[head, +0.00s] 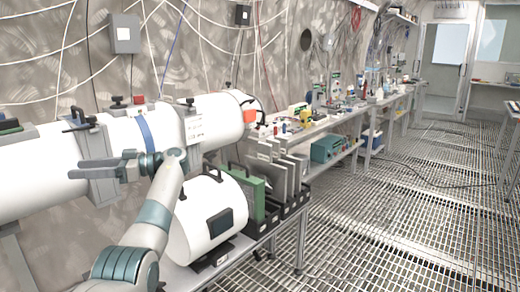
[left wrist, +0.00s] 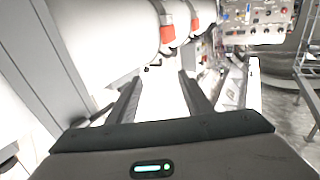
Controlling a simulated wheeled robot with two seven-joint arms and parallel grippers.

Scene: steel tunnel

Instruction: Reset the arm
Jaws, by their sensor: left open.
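My left arm (head: 154,215) rises from the bottom left in the head view and is bent at the wrist. My left gripper (head: 80,169) points left, in front of the large white horizontal cylinder (head: 38,178). Its two fingers are apart with nothing seen between them. In the left wrist view, the open fingers of the left gripper (left wrist: 160,82) point away from the camera, with white surfaces beyond them. I cannot tell whether the gripper touches the cylinder. My right gripper is in neither view.
A shorter white cylinder (head: 208,218) lies on the bench below. A green panel (head: 250,188) and grey plates stand in a black rack (head: 293,202) beside it. A cluttered workbench (head: 330,120) runs along the wall. The grated floor (head: 400,215) to the right looks mostly open.

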